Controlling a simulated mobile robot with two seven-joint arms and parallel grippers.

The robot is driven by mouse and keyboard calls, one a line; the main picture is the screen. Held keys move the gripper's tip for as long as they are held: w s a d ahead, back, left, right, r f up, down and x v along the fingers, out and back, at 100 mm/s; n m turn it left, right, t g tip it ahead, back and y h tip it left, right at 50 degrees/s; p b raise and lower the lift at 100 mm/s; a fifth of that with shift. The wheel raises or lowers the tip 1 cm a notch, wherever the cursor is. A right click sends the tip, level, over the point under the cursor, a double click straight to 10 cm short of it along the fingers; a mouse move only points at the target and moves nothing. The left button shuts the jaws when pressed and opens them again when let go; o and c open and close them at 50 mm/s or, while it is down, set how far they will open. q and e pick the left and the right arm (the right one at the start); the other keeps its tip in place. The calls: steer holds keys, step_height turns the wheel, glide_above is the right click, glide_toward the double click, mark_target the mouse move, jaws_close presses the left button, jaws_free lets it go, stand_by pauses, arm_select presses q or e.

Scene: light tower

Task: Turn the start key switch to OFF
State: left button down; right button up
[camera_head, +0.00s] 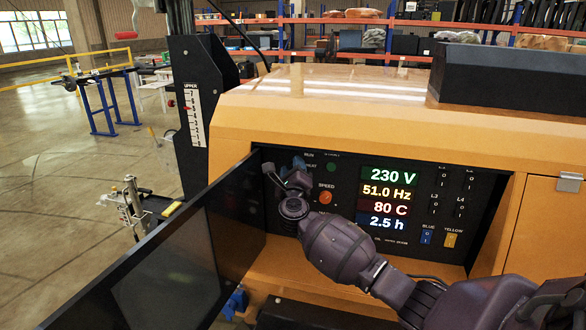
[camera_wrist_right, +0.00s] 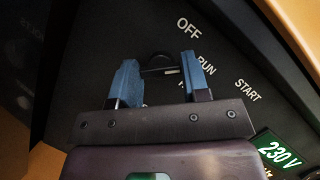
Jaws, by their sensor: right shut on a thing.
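The start key switch (camera_wrist_right: 158,66) is a dark round switch on the black control panel (camera_head: 400,247). Its white mark shows in the right wrist view, pointing to the right. The labels OFF, RUN and START stand around it, and another label is partly hidden by a finger. My right gripper (camera_wrist_right: 160,68) is shut on the key switch, with one blue finger on each side of it. In the head view my right gripper (camera_head: 289,178) is at the upper left of the panel and hides the switch. My left gripper is not in view.
A lit display (camera_head: 388,201) reads 230 V, 51.0 Hz, 80 C and 2.5 h. An orange speed knob (camera_head: 325,197) sits close right of my right gripper. An open dark door (camera_head: 170,255) stands at the left of the panel recess. A mast (camera_head: 190,110) rises behind it.

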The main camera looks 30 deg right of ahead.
steer(key=shift+n+g+y+p, duration=0.45)
steer(key=shift+n+y+p, duration=0.4)
steer(key=shift+n+p, duration=1.4)
steer(key=shift+n+g+y+p, duration=0.45)
steer(key=shift+n+y+p, duration=0.4)
steer(key=shift+n+p, duration=1.4)
steer(key=shift+n, duration=0.4)
steer(key=o, duration=0.9)
steer(key=shift+r, duration=0.1)
steer(key=shift+s, duration=0.15)
steer(key=v, duration=1)
steer(key=shift+s+a, duration=0.15)
steer(key=shift+s, duration=0.15)
